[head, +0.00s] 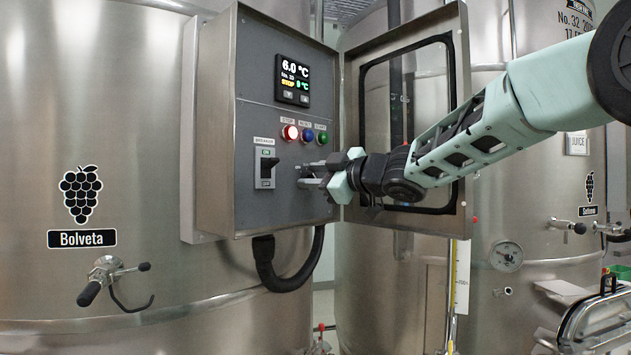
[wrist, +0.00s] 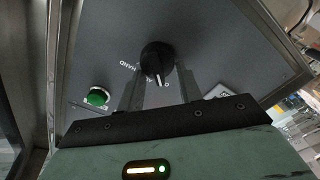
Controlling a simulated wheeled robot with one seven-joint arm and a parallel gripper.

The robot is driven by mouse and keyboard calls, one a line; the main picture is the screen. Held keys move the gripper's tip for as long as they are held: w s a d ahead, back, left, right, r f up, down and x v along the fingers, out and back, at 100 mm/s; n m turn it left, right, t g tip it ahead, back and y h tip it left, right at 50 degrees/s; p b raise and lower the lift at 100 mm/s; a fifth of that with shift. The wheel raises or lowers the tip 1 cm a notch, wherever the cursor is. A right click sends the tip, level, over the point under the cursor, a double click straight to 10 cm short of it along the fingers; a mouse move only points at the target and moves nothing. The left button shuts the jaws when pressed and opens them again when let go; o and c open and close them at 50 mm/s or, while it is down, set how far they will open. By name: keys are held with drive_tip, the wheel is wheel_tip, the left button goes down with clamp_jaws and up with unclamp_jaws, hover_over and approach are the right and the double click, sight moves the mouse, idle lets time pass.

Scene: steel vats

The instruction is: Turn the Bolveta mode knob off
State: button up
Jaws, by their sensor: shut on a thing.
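The Bolveta control box (head: 215,130) stands by the steel vat with the Bolveta label (head: 82,238). In the wrist view the black round mode knob (wrist: 156,58) sits on the grey panel with a white pointer mark. HAND, a partly hidden AUTO and a 0 are printed around it. The pointer faces down in this view, close to the 0; the exact setting is hard to tell. My gripper (head: 312,174) reaches the panel from the right. Its fingers (wrist: 158,72) are shut on the knob, one on each side. In the head view the fingers hide the knob.
The panel carries a display (head: 292,80), a red lamp (head: 290,132), blue (head: 307,135) and green (head: 322,137) buttons, and a breaker switch (head: 265,168). The open windowed door (head: 463,120) stands right of the panel, behind my arm. A black cable (head: 285,282) hangs below.

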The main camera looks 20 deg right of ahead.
drive_tip(key=shift+f, duration=0.1)
idle(0.4)
drive_tip(key=o, duration=1)
drive_tip(key=b+v, duration=0.3)
drive_tip(key=v, duration=1.4)
drive_tip(key=shift+s+d, duration=0.1)
drive_tip(key=shift+s, duration=0.1)
